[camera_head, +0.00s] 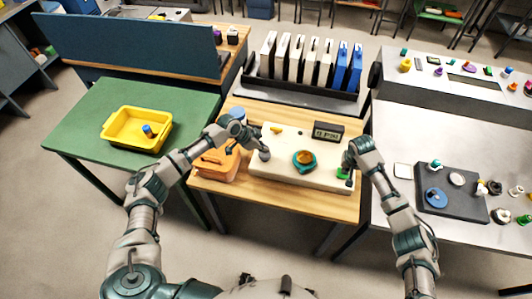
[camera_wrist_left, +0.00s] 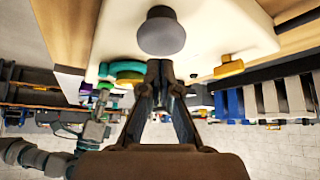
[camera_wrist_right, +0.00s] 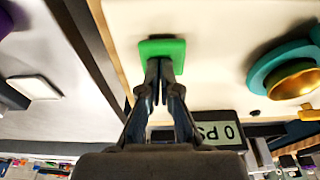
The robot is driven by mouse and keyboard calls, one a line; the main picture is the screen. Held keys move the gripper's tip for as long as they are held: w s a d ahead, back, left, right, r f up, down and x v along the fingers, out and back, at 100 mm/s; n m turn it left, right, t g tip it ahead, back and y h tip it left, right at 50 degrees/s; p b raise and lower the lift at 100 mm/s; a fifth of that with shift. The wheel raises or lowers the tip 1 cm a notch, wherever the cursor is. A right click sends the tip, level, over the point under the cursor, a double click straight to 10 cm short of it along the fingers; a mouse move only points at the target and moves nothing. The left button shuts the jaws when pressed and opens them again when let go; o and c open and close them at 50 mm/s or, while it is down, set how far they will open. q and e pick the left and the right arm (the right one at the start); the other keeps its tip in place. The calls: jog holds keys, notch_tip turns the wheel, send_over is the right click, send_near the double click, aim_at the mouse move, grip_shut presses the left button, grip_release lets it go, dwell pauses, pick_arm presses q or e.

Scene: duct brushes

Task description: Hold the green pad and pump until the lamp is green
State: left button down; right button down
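The cream board (camera_head: 325,180) lies on the wooden table. A round grey knob (camera_head: 264,154), possibly the pump, stands at its left; it also shows in the left wrist view (camera_wrist_left: 162,33). The green pad (camera_head: 342,173) is at the board's right end. My right gripper (camera_wrist_right: 160,64) is shut, its fingertips over the green pad (camera_wrist_right: 160,45) and seemingly touching it. My left gripper (camera_wrist_left: 160,66) is shut and empty, close beside the grey knob; contact is unclear. The dark display (camera_head: 328,131) reads 0 PSI in the right wrist view (camera_wrist_right: 220,132). No lit green lamp can be made out.
A teal ring with a brass centre (camera_head: 304,160) sits mid-board, between my grippers. A yellow piece (camera_head: 276,129) is at the board's back edge. An orange case (camera_head: 216,165) lies left of the board. A rack of folders (camera_head: 300,85) stands behind.

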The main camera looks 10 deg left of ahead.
pick_arm(q)
jog(key=shift+a+f, duration=0.3)
jog(key=shift+f, duration=0.3)
pick_arm(e)
jog(key=shift+a, duration=0.4)
pick_arm(q)
jog(key=shift+f, duration=0.2)
jog(key=shift+s+d+f, duration=0.1)
jog(key=shift+d+f, duration=0.15)
jog(key=shift+f, duration=0.3)
pick_arm(e)
jog(key=shift+d, duration=0.25)
pick_arm(q)
jog(key=shift+r, duration=0.1)
jog(key=shift+a+r, duration=0.1)
jog(key=shift+r, duration=0.95)
jog(key=shift+f, duration=0.15)
